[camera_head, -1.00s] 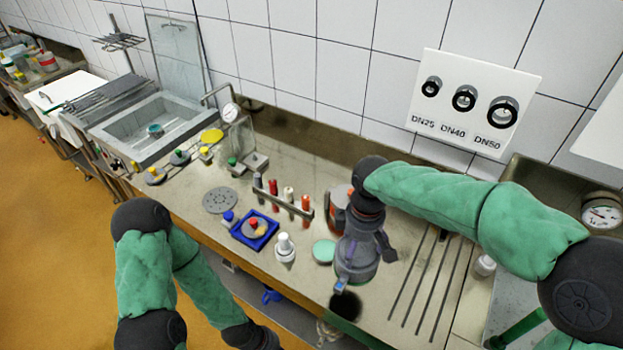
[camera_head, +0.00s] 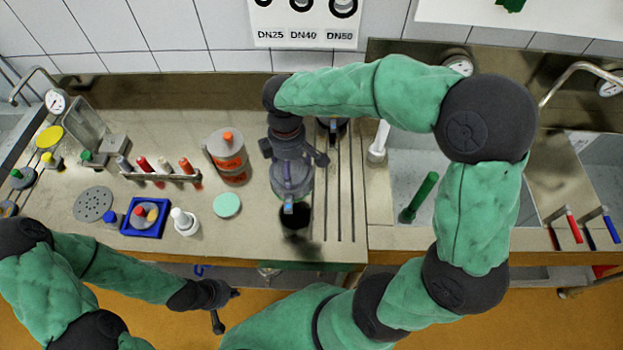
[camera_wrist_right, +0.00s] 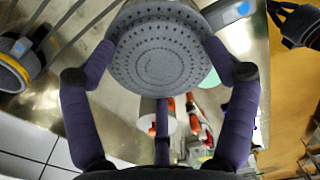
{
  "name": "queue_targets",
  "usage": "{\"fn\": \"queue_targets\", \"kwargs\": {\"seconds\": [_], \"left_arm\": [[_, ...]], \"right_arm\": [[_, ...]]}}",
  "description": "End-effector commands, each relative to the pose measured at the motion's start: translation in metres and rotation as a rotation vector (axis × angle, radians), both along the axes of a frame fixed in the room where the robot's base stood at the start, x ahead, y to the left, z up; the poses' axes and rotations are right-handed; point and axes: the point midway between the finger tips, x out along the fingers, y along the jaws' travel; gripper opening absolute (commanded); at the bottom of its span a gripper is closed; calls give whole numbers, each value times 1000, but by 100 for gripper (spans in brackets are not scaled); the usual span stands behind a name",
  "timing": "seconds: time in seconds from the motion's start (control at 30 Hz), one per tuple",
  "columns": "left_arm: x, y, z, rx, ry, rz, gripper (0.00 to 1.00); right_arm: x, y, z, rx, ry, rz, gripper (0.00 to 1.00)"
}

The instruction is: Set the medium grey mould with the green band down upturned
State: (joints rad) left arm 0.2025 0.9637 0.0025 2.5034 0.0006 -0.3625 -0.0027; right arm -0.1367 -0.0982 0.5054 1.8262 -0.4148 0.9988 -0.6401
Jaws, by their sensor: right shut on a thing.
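My right gripper (camera_head: 290,180) points down over the bench, shut on the medium grey mould (camera_head: 289,190). A sliver of green shows at the mould's side in the head view, and a blue tag sits at its front. In the right wrist view the mould's perforated round base (camera_wrist_right: 163,55) faces my palm, between the fingers, so it is held base up. A dark shadow lies on the bench just in front of it; a gap below is hard to judge. My left gripper (camera_head: 228,306) is empty, its fingers apart, in front of the bench edge.
A mint-green disc (camera_head: 227,205) and an orange-banded container (camera_head: 228,155) stand left of the mould. A white bottle (camera_head: 184,221) and a blue tray (camera_head: 145,218) are further left. Bench grooves (camera_head: 340,200) run to the right, then a sink (camera_head: 410,165). Another banded mould (camera_wrist_right: 14,62) is close by.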

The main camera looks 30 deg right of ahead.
Motion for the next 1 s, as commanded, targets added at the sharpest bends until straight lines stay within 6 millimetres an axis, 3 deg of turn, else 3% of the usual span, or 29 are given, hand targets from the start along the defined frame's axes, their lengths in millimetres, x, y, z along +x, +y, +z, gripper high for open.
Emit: {"fn": "queue_targets", "kwargs": {"seconds": [0.1, 0.33, 0.57, 0.83, 1.0], "left_arm": [[0, 0, -6, 0, 0, 0, 0], [0, 0, -13, 0, 0, 0, 0], [0, 0, -15, 0, 0, 0, 0], [0, 0, -23, 0, 0, 0, 0], [0, 0, -22, 0, 0, 0, 0]], "right_arm": [[-6, -22, -20, 1, 3, -5, 48], [-12, -45, -49, 1, 1, -2, 48], [-14, -54, -59, 0, 0, -2, 48], [-15, -58, -93, 0, 1, -1, 48], [-15, -58, -94, -1, -1, 0, 48]]}}
